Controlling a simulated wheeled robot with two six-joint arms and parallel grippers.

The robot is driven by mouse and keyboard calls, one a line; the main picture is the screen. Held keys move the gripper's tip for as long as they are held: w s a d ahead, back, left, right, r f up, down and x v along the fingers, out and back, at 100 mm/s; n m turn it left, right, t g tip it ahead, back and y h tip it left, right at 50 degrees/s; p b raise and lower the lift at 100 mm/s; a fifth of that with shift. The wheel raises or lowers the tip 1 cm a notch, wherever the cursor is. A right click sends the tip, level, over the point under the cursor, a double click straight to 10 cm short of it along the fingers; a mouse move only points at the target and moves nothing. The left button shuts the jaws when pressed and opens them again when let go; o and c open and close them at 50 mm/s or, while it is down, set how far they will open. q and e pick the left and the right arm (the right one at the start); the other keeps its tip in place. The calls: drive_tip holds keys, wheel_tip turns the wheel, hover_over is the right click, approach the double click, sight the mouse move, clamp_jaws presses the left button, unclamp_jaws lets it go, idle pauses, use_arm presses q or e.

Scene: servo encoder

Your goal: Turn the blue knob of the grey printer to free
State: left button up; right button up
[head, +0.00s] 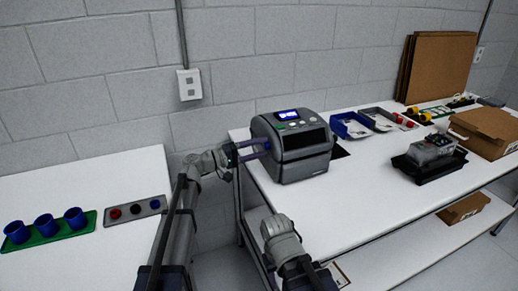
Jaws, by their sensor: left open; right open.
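The grey printer (296,152) stands at the left end of the white bench, with a lit blue screen on top. A small blue shape on its left side, which looks like the knob (266,146), is partly hidden by my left gripper (262,149). My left gripper is open at that side, its two purple-blue fingers reaching to the printer, one above the other. I cannot tell whether they touch the knob or which way the knob is turned. My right arm shows low in the middle, in front of the bench edge; its fingers are not visible.
Right of the printer are a blue bin (351,126), a grey bin (388,120), a black tray (430,171) with a device and a cardboard box (484,131). On the left table are a green tray (48,236) with blue cups and a grey button panel (135,211). The front bench top is clear.

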use_arm(q)
drive_tip(key=v, duration=0.7)
drive_tip(key=shift+s+a, duration=0.25)
drive_tip(key=shift+a, duration=0.1)
